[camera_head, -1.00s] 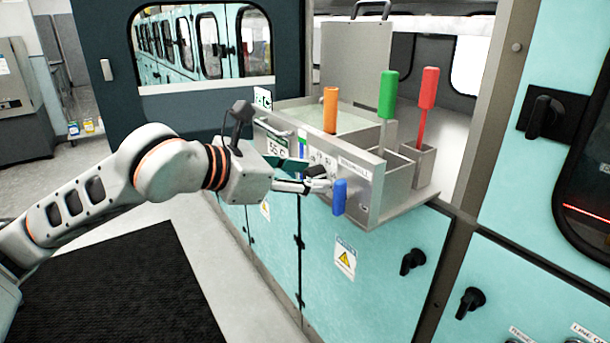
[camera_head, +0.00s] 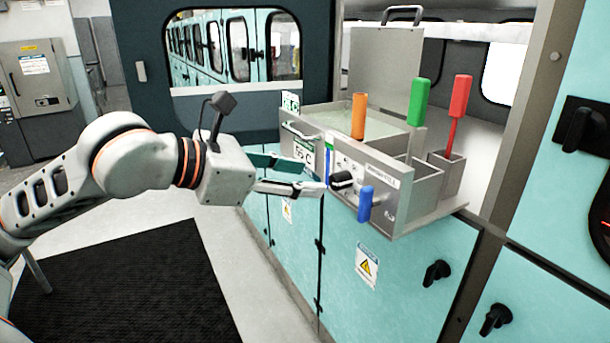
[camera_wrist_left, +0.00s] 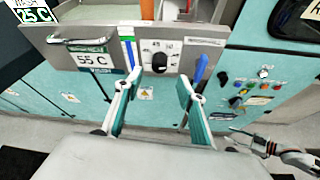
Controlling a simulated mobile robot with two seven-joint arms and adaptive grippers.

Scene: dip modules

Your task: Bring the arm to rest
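My left gripper (camera_head: 320,177) is open and empty in front of the bath unit's control panel (camera_head: 378,180). In the left wrist view its two fingers (camera_wrist_left: 160,84) stand apart, with the black knob (camera_wrist_left: 159,60) showing beyond them. The knob also shows in the head view (camera_head: 342,181), just right of the fingertips, with a small gap. A grey gripper-like part, likely my right gripper (camera_wrist_left: 262,147), shows small at the right of the wrist view; its opening is unclear.
A blue handle (camera_head: 366,203) sticks out right of the knob. Orange (camera_head: 358,116), green (camera_head: 419,102) and red (camera_head: 460,96) handles stand up from the unit. Teal cabinets (camera_head: 330,250) lie below. Open floor and a black mat (camera_head: 130,290) lie left.

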